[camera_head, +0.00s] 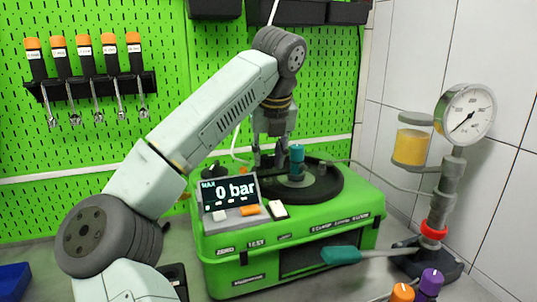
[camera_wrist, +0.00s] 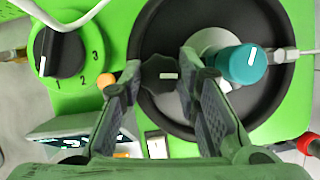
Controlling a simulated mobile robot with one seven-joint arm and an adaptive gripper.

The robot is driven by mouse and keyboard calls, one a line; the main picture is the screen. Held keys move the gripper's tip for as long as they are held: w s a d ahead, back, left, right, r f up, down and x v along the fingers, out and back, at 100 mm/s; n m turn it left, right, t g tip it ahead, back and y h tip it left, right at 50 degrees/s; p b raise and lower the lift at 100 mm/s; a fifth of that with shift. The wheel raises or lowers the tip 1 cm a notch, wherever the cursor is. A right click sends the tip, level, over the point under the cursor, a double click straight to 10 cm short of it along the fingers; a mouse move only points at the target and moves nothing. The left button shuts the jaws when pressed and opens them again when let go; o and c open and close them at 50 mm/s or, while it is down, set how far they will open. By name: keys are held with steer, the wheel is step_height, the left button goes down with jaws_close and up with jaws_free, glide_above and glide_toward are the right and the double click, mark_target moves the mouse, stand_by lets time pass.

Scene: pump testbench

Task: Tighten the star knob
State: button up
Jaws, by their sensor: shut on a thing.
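The star knob (camera_wrist: 160,75) is black and lobed with a short white mark, near the left rim of the round black plate in the wrist view. My gripper (camera_wrist: 160,66) reaches down over it, one finger on each side, and is shut on the knob. In the head view my gripper (camera_head: 270,153) points down at the top of the green pump testbench (camera_head: 290,245). There the knob is hard to make out against the black plate.
A teal knob (camera_wrist: 243,63) stands close right of my right finger. A numbered black rotary knob (camera_wrist: 58,54) lies to the left. The display (camera_head: 229,191) reads 0 bar. A pressure gauge (camera_head: 465,114) and a teal-handled lever (camera_head: 341,255) are at the right.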

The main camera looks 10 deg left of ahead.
steer(key=m, duration=0.2)
steer(key=m+h, duration=0.1)
steer(key=m, duration=0.1)
steer(key=shift+a+t+h, duration=0.1)
steer(key=shift+t+h, duration=0.2)
steer(key=o, duration=1.2)
steer(key=shift+c, duration=0.2)
steer(key=shift+s+r, duration=0.1)
steer(key=v, duration=1.1)
steer(key=shift+r, duration=0.4)
steer(key=shift+s, duration=0.1)
